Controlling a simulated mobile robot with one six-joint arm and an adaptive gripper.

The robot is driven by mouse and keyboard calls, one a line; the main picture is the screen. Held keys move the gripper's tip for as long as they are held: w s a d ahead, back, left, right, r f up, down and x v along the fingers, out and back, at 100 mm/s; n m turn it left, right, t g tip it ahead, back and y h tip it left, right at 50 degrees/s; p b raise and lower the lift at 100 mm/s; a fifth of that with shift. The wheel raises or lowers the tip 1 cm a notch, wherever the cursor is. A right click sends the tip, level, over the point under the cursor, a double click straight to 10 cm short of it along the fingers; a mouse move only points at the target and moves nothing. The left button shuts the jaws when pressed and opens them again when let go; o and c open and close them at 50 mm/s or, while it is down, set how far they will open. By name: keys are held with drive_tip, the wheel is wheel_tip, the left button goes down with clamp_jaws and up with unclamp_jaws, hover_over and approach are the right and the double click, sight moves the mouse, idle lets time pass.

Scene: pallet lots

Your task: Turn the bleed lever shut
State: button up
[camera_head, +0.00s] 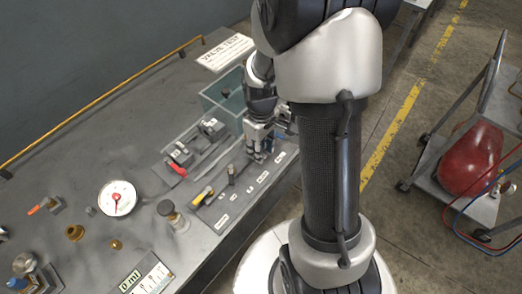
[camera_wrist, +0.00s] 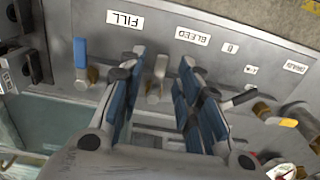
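In the wrist view a lever with a pale grip and brass stem (camera_wrist: 158,72) stands between my gripper's two fingers (camera_wrist: 165,62). It lies near the upside-down BLEED label (camera_wrist: 192,36) and FILL label (camera_wrist: 126,19); I take it for the bleed lever. The fingers have blue pads and are apart, with gaps on both sides of the lever; I see no clear contact. In the head view my gripper (camera_head: 258,150) is low over the far end of the labelled valve panel (camera_head: 240,196) and hides the lever there.
A blue-handled lever (camera_wrist: 81,55) stands left of the fingers, and a black-handled one (camera_wrist: 240,98) to the right. A teal open tank (camera_head: 222,98) is beside the gripper.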

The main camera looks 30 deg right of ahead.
drive_tip(key=shift+f, duration=0.15)
clamp_jaws()
idle(0.4)
